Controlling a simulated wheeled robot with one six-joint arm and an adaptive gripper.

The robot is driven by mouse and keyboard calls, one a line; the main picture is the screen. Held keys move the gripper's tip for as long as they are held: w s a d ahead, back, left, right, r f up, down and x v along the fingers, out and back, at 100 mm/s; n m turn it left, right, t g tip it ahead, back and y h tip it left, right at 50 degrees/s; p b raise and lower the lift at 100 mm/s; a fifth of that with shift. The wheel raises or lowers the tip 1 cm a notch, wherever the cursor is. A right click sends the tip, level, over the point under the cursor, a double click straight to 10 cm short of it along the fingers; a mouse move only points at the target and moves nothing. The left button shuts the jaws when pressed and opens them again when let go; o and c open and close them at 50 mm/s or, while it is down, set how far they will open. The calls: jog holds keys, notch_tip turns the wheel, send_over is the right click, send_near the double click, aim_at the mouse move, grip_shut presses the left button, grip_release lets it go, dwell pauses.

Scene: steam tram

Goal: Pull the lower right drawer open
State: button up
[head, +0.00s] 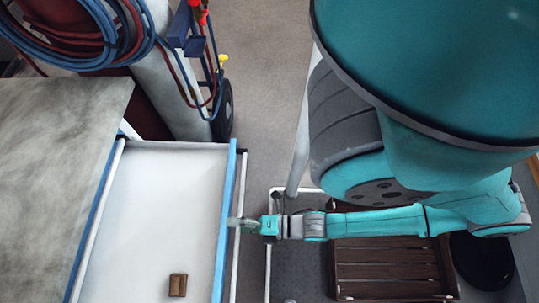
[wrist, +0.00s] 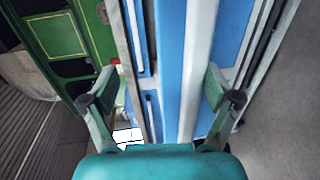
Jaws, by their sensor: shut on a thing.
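A drawer with a white inside (head: 160,195) and a blue front (head: 225,200) stands pulled out from under a grey worktop (head: 60,160) in the head view. A pale bar handle (wrist: 197,60) runs along the blue front in the wrist view. My gripper (head: 243,222) is at the outer side of the front. Its fingers (wrist: 158,88) are on both sides of the handle area, shut on the handle; the exact contact is hard to see.
A brown slatted crate (head: 390,268) lies at lower right, beside a dark round object (head: 482,260). Grey floor (head: 262,90) is free beyond. A green panel (wrist: 57,35) shows left in the wrist view.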

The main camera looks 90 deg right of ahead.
jog(key=shift+s+r, duration=0.25)
jog(key=shift+s, duration=0.4)
jog(key=shift+s+r, duration=0.2)
jog(key=shift+s, duration=0.45)
jog(key=shift+c, duration=1.4)
jog(key=s, duration=0.7)
jog(key=shift+f, duration=0.2)
